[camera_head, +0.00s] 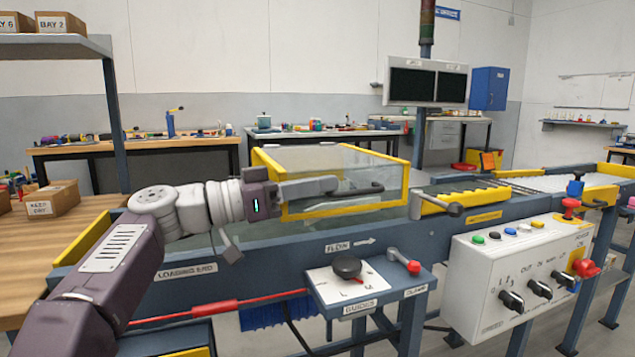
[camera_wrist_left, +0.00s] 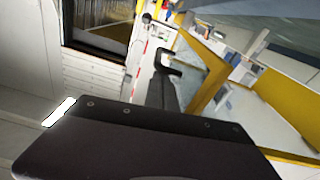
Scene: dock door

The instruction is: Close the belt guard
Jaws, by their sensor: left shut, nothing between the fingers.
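The belt guard (camera_head: 345,208) is a clear box with a yellow frame over the conveyor, in the middle of the head view. A dark bar handle (camera_head: 362,190) runs along its near side. I cannot tell exactly how far the guard stands open. My left gripper (camera_head: 336,184) is shut and empty, its grey fingers at the near side of the guard beside the handle. Whether they touch it I cannot tell. In the left wrist view, the dark gripper body fills the lower part, and a yellow frame bar (camera_wrist_left: 208,88) shows beyond it. My right gripper is in neither view.
A white control box (camera_head: 520,270) with knobs and buttons is at right. A wooden bench (camera_head: 90,215) with a shelf is at left.

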